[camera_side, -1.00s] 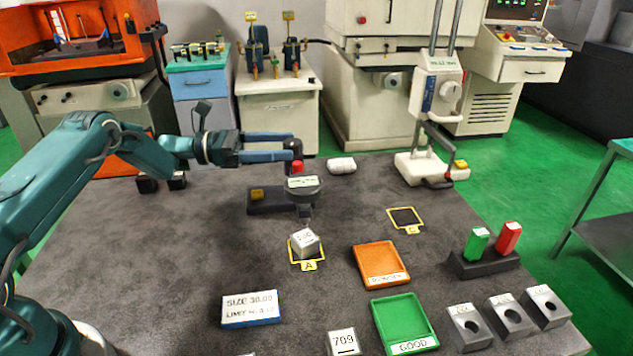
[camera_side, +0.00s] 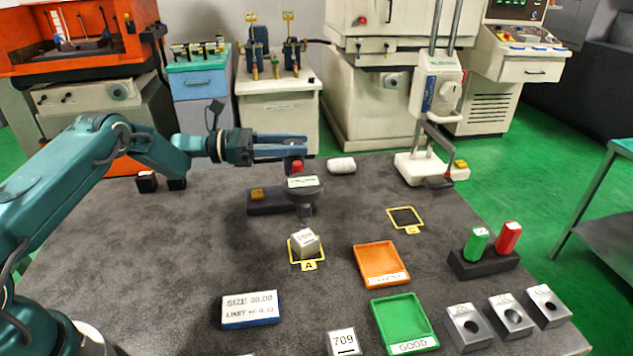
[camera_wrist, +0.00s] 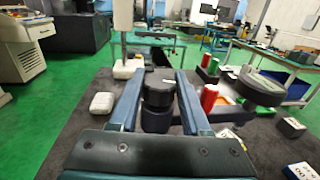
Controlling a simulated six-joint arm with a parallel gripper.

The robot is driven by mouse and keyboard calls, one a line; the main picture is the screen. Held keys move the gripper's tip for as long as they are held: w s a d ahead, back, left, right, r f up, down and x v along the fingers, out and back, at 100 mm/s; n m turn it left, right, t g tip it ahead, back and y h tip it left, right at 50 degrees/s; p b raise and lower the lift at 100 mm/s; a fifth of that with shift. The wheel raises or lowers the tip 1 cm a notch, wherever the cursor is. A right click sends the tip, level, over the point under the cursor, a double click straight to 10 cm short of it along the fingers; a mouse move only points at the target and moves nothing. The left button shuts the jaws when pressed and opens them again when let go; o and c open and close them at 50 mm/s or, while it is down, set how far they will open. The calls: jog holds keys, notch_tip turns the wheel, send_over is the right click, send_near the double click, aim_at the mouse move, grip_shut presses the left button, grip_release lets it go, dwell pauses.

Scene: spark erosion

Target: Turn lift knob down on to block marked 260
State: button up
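The gauge has a dark base (camera_side: 270,203), a round dial head (camera_side: 304,188) and a red part (camera_side: 297,167) near its top. In the wrist view a black cylindrical knob (camera_wrist: 158,88) stands between the two fingers of my gripper (camera_wrist: 158,80). The dial head (camera_wrist: 258,86) is to the right there. In the side view my gripper (camera_side: 306,145) is level above the gauge, fingers apart, one each side of the knob; no firm contact shows. A pale metal block (camera_side: 305,242) sits tilted-looking on yellow-framed spot A, in front of the gauge; its number is too small to read surely.
An orange tray (camera_side: 381,264) and a green GOOD tray (camera_side: 405,322) lie at front right. A 709 block (camera_side: 343,342), a size sign (camera_side: 250,309), and several bored grey blocks (camera_side: 510,317) stand nearby. A white stand (camera_side: 431,168) is at the back right.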

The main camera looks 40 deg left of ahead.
grip_shut()
jog(key=shift+w+a+r+m+g+h, duration=0.1)
jog(key=shift+w+m+g+h, duration=0.1)
jog(key=shift+m+g+h, duration=0.15)
jog(key=shift+s+m+g+h, duration=0.15)
jog(key=shift+m+g+h, duration=0.15)
jog(key=shift+g, duration=0.25)
jog(key=o, duration=0.7)
grip_release()
jog(key=shift+v, duration=2.55)
